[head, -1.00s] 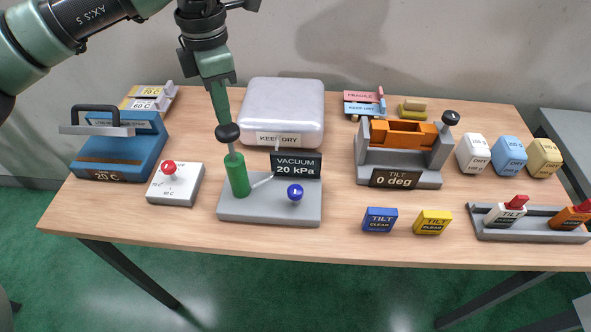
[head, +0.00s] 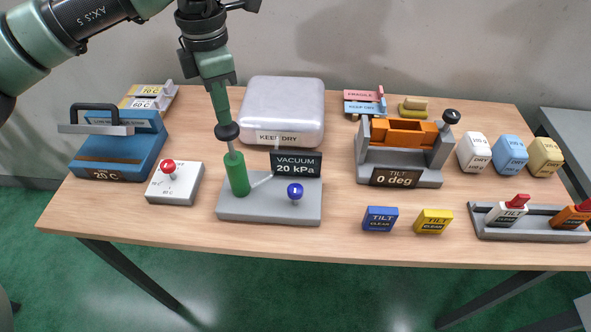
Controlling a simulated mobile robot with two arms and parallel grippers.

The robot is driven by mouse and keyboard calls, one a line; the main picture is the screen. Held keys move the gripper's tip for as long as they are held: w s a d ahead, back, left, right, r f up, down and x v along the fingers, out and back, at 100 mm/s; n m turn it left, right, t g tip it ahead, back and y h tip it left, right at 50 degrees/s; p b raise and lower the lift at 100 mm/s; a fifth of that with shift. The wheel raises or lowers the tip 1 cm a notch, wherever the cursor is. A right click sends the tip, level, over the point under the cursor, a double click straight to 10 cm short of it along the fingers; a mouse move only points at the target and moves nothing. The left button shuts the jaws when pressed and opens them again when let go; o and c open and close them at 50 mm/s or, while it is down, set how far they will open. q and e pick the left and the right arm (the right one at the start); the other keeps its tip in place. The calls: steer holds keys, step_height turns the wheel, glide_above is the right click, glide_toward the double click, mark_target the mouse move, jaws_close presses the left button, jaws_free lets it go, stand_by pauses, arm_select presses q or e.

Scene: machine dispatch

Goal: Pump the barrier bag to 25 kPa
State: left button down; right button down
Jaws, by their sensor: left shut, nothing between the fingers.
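The vacuum pump (head: 268,206) is a grey base with a green cylinder (head: 236,174), a black knob (head: 228,132) on a thin rod, and a blue knob (head: 295,191) at the right. Its display (head: 296,164) reads VACUUM 20 kPa. The barrier bag (head: 283,104), silvery and puffy with a KEEP DRY label, lies behind the pump. My left gripper (head: 222,120) points down, shut, with its tips at the top of the black knob. Nothing shows between the fingers. My right gripper is not in view.
A blue sealer (head: 120,155) with a black handle and a white box with a red knob (head: 169,167) stand left. A tilt stand (head: 400,168) stands right. Blue (head: 380,218) and yellow (head: 433,221) TILT blocks lie in front. Several pouches stand far right.

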arm_select(q)
steer(key=shift+f+b, duration=0.85)
steer(key=shift+f, duration=0.3)
steer(key=shift+r+p, duration=2.1)
steer(key=shift+r, duration=1.5)
steer(key=shift+f, duration=0.1)
